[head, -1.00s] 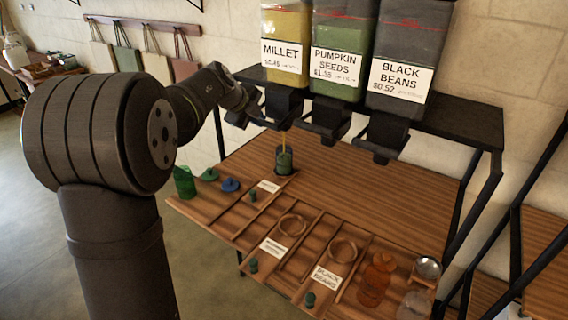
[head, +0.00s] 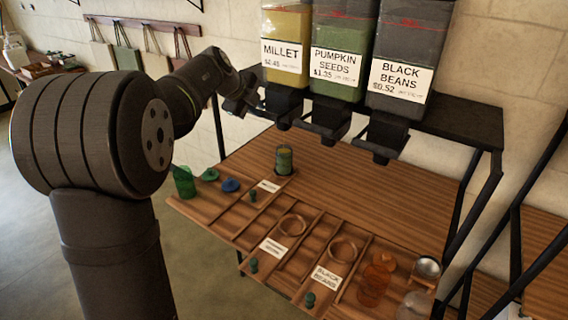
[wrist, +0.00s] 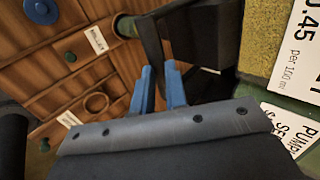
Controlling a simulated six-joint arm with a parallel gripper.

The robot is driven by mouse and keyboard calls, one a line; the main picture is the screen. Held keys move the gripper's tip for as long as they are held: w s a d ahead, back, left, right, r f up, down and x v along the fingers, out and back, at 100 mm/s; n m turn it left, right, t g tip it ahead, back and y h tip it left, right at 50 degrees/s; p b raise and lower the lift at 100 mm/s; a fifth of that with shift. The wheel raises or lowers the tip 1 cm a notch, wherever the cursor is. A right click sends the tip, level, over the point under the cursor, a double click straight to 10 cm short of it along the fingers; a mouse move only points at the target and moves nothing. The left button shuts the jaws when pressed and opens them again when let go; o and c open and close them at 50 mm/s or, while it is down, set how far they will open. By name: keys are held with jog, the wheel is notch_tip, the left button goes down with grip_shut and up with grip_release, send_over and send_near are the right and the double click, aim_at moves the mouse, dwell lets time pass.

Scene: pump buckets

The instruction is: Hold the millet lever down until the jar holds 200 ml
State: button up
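The millet dispenser (head: 285,50) is at the left of the row, with its dark spout and lever (head: 284,118) below. The jar (head: 284,160) stands upright on the wooden counter under this spout, with yellowish millet inside; its level cannot be read. No stream falls now. My gripper (head: 243,104) is just left of the millet lever, and the arm hides part of it. In the wrist view, its two blue fingers (wrist: 160,82) are apart with a narrow gap. The black lever (wrist: 152,45) is just beyond the fingertips; contact is unclear.
The pumpkin seed dispenser (head: 340,50) and black bean dispenser (head: 405,50) hang to the right. A green cup (head: 184,182), a blue lid (head: 231,185) and an orange jar (head: 373,285) sit on the divided tray at the front. The counter right of the jar is clear.

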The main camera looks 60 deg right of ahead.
jog(key=shift+r, duration=0.65)
jog(key=shift+r, duration=2.55)
notch_tip(320, 180, down, 5)
jog(key=shift+f, duration=0.1)
